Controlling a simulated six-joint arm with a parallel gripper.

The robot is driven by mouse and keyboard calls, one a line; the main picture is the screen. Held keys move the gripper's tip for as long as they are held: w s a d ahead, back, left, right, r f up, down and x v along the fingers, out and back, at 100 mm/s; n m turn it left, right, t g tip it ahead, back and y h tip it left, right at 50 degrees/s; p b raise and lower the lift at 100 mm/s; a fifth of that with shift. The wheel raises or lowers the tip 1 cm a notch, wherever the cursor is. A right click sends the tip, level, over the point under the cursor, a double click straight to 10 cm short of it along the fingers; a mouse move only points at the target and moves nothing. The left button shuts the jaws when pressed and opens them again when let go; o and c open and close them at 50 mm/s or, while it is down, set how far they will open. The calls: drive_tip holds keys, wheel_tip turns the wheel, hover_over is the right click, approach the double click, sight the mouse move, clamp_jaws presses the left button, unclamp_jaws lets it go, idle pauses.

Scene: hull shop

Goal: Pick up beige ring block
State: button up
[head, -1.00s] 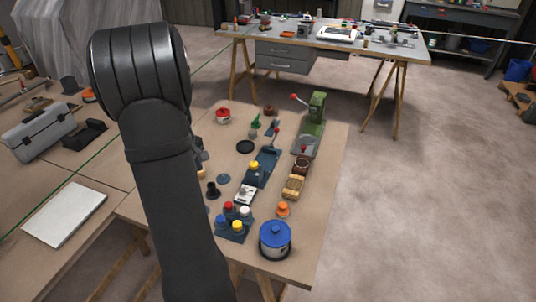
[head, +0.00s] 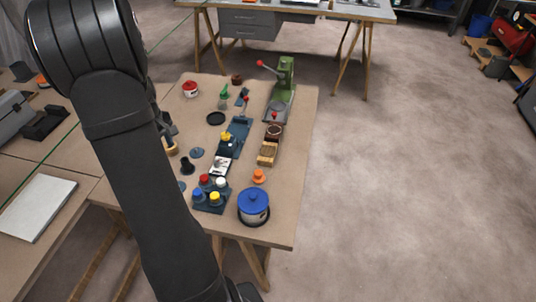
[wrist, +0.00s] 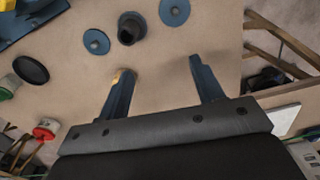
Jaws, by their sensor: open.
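A small yellowish-tan piece (head: 172,149), which looks like the beige ring block, stands on the workbench at its left side. My arm and gripper partly cover it in the head view. In the wrist view only a small yellow patch (wrist: 118,77) shows, at the tip of the left finger, and the finger seems to hide the rest. My gripper (wrist: 160,72) is open, with bare bench between its fingers. It also shows in the head view (head: 169,130), close above the tan piece. Whether they touch cannot be told.
A black spool (wrist: 130,28) and a blue-grey disc (wrist: 96,42) lie just beyond the fingers. A block with coloured knobs (head: 211,200), a blue-lidded pot (head: 253,206) and a green press (head: 281,90) stand farther off. A bench edge lies close to my gripper.

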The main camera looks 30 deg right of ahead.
idle(0.3)
drive_tip(key=o, duration=0.3)
drive_tip(key=shift+o, duration=0.2)
wheel_tip(320, 180, up, 5)
drive_tip(key=m+t+h, duration=0.3)
drive_tip(key=m, duration=1.4)
hover_over(267, 152)
drive_tip(key=s+a, duration=0.5)
drive_tip(key=x, duration=1.7)
drive_tip(key=shift+w+d, duration=0.3)
drive_tip(key=shift+d, duration=0.1)
drive_tip(key=shift+f, duration=0.25)
drive_tip(key=shift+c, duration=0.3)
